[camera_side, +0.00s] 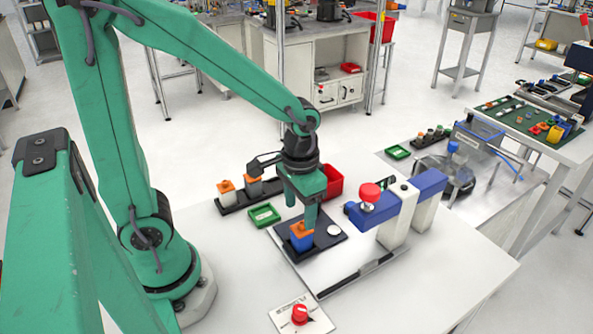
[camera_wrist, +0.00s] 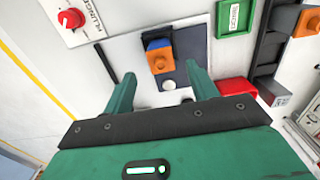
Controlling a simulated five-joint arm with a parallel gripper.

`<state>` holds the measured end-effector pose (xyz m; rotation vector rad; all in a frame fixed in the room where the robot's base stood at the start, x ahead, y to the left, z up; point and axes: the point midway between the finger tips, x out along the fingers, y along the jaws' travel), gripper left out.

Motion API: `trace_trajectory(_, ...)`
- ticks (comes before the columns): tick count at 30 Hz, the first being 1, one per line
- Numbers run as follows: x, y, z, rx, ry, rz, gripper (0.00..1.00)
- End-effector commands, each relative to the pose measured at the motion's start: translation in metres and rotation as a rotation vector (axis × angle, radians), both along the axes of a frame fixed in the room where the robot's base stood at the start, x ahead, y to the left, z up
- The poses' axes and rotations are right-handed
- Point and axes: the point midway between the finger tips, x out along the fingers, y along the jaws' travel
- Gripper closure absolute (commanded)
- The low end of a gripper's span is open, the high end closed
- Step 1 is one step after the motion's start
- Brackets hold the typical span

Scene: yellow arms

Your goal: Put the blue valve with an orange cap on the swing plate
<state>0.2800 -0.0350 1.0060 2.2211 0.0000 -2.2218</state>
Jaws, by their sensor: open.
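The blue valve with an orange cap (camera_side: 301,238) stands on the dark swing plate (camera_side: 328,246), beside a round pale disc. In the wrist view the valve (camera_wrist: 160,57) shows its orange cap facing me and a blue edge, with the dark plate (camera_wrist: 150,88) around it. My gripper (camera_side: 301,212) is just above and behind the valve in the side view. In the wrist view my gripper (camera_wrist: 160,72) has its two fingers wide apart, with the valve lying beyond and between the tips. It holds nothing.
A dark rack (camera_side: 238,197) with orange- and grey-topped parts, a green tray (camera_side: 264,215) and a red bin (camera_side: 332,181) stand behind the plate. A blue and white press (camera_side: 405,205) with a red knob stands right. A red-knob box (camera_side: 300,315) is in front. The front-right table is clear.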

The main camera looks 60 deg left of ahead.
Motion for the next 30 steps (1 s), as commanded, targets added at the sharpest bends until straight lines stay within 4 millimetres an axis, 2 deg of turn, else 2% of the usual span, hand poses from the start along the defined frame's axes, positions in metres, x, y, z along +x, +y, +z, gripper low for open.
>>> trace_trajectory(3, 0.001, 0.000, 0.017, -0.001, -0.004, 0.000, 0.42)
trace_trajectory(10, 0.000, 0.000, 0.036, 0.000, -0.002, 0.000, 0.42)
trace_trajectory(30, 0.000, 0.000, 0.039, 0.000, -0.001, 0.000, 0.42)
